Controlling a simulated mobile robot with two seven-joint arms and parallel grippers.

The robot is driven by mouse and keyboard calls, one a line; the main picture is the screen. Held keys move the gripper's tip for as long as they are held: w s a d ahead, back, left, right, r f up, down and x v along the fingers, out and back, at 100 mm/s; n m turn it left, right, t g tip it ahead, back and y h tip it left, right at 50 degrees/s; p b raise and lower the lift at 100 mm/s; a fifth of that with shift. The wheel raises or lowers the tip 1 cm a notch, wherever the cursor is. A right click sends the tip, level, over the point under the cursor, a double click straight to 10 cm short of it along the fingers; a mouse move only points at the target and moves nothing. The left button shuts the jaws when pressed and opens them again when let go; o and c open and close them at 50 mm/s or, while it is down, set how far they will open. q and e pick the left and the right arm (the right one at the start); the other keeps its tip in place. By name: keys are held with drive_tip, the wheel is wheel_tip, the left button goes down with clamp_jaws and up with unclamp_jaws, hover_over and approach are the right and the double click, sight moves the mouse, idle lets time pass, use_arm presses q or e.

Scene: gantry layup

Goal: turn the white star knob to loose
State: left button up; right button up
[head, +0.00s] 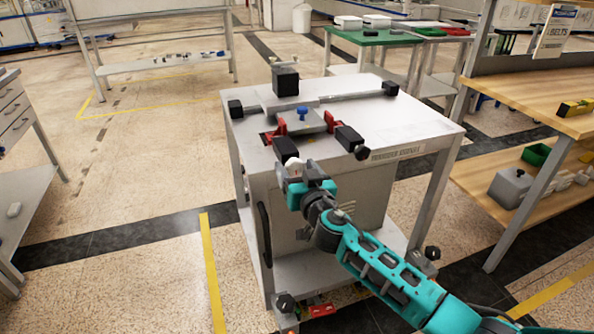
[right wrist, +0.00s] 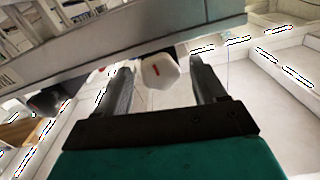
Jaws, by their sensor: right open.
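In the head view the knob (head: 296,166) is a small white spot at the front edge of the grey table, largely hidden by my right gripper (head: 295,174). The right gripper is open around the knob, and I see no contact. My left gripper is not in view.
The grey table (head: 410,128) carries a metal fixture with a blue knob (head: 302,113), red clamps (head: 332,122) and black end blocks (head: 285,80). A wooden bench (head: 535,90) stands at the right. Open floor (head: 140,170) lies at the left.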

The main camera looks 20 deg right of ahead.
drive_tip(key=c, duration=1.1)
drive_tip(key=shift+o, duration=0.2)
